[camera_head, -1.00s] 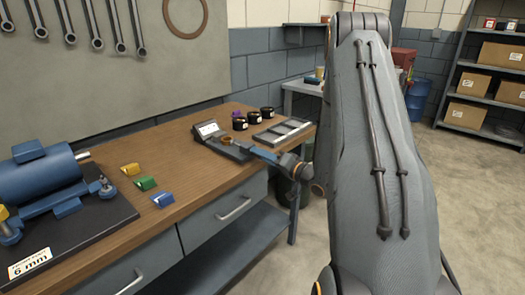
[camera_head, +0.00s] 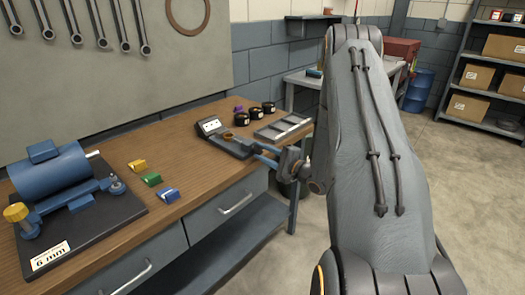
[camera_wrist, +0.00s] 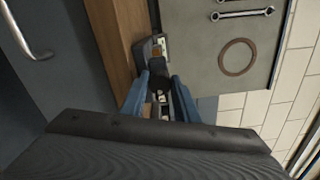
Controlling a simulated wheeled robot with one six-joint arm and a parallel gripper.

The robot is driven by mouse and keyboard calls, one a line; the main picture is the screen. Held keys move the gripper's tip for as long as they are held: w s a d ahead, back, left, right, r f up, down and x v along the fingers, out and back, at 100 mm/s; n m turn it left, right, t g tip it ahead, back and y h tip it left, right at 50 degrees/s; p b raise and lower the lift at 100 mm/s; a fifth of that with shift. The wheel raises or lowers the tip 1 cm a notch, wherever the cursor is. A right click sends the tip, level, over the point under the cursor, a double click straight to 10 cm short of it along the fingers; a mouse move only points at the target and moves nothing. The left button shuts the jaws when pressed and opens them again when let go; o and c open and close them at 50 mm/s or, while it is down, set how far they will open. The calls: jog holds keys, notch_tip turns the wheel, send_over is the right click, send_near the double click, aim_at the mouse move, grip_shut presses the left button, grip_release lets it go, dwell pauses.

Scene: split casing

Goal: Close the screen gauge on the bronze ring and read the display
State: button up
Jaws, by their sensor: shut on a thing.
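The screen gauge (camera_head: 237,149) stands on the wooden bench (camera_head: 190,165), its small white display (camera_head: 210,126) tilted up at its left end. Dark marks show on the display, too small to read. The bronze ring (camera_head: 228,136) sits on the gauge just right of the display. My gripper (camera_head: 259,149) is at the gauge's right end, beyond the ring. In the wrist view the blue fingers of my gripper (camera_wrist: 159,85) are shut on a dark part of the gauge (camera_wrist: 160,80). Whether the gauge's jaws touch the ring I cannot tell.
Black jars (camera_head: 253,113) and a grey compartment tray (camera_head: 283,128) stand behind the gauge. Yellow (camera_head: 137,166), green (camera_head: 151,179) and blue (camera_head: 168,195) blocks lie to the left, near a blue motor (camera_head: 52,176) on a dark plate. Bare bench lies between them and the gauge.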

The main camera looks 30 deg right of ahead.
jog(key=shift+m+p, duration=0.45)
jog(key=shift+m, duration=1.35)
jog(key=o, duration=1.1)
jog(key=shift+d, duration=0.1)
jog(key=b+v, duration=0.1)
jog(key=v, duration=0.6)
jog(key=shift+s+r+b, duration=0.1)
jog(key=shift+s+b, duration=0.25)
jog(key=shift+b, duration=0.05)
